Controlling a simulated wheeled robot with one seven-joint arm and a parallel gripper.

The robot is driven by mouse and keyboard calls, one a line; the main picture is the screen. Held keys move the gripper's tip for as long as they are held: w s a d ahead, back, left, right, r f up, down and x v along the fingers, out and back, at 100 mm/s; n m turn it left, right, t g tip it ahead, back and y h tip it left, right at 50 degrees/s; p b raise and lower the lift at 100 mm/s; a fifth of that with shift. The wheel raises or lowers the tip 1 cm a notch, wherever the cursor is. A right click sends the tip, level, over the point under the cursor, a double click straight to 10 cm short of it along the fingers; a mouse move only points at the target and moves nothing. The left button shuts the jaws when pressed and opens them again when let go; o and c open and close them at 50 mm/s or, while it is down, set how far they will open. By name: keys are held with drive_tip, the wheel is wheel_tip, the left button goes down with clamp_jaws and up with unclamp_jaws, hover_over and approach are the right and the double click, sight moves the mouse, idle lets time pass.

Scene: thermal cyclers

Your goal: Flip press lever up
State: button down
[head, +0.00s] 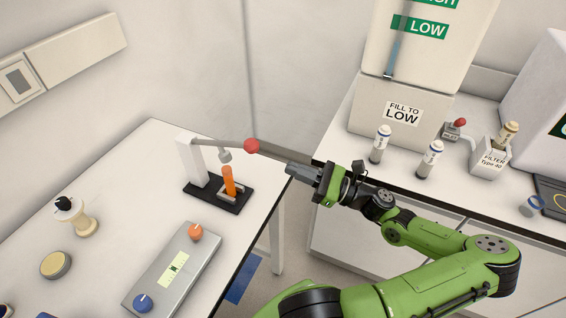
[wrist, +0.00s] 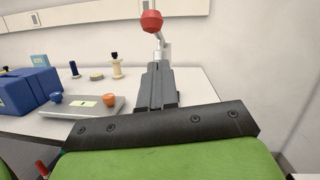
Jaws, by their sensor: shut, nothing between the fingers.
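The press (head: 192,162) has a white upright post on a black base (head: 207,196) near the right edge of the left table. Its grey lever (head: 222,143) extends right from the post, roughly level, and ends in a red ball knob (head: 251,146). An orange cylinder (head: 228,181) stands on the base beneath the plunger. My gripper (head: 289,168) is shut and empty, right of the knob and apart from it. In the wrist view, the red knob (wrist: 151,21) is above and beyond my gripper fingers (wrist: 157,72), which hide most of the press.
A grey box with knobs (head: 172,270) lies in front of the press. A spool (head: 75,215) stands at left. A gap separates the two tables.

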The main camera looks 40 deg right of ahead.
drive_tip(key=v, duration=0.5)
drive_tip(key=shift+w, duration=0.1)
idle(0.3)
drive_tip(key=w+a+f+n+g, duration=0.1)
drive_tip(key=a+f+n+g, duration=0.2)
drive_tip(key=a+n+g, duration=0.5)
drive_tip(key=w+a+f+n+g, duration=0.25)
drive_tip(key=a+n+g, duration=0.25)
drive_tip(key=a+g, duration=0.35)
drive_tip(key=s+a+r+n+t+h, duration=0.1)
drive_tip(key=s+a+r+n+h, duration=0.3)
drive_tip(key=r+n, duration=0.4)
drive_tip(key=s+a+r+n+t+h, duration=0.2)
drive_tip(key=s+a+r+n+h, duration=0.1)
drive_tip(key=r+n, duration=0.4)
drive_tip(key=shift+s+a+r+n+h, duration=0.45)
drive_tip(key=shift+s+h, duration=0.25)
drive_tip(key=shift+h, duration=0.5)
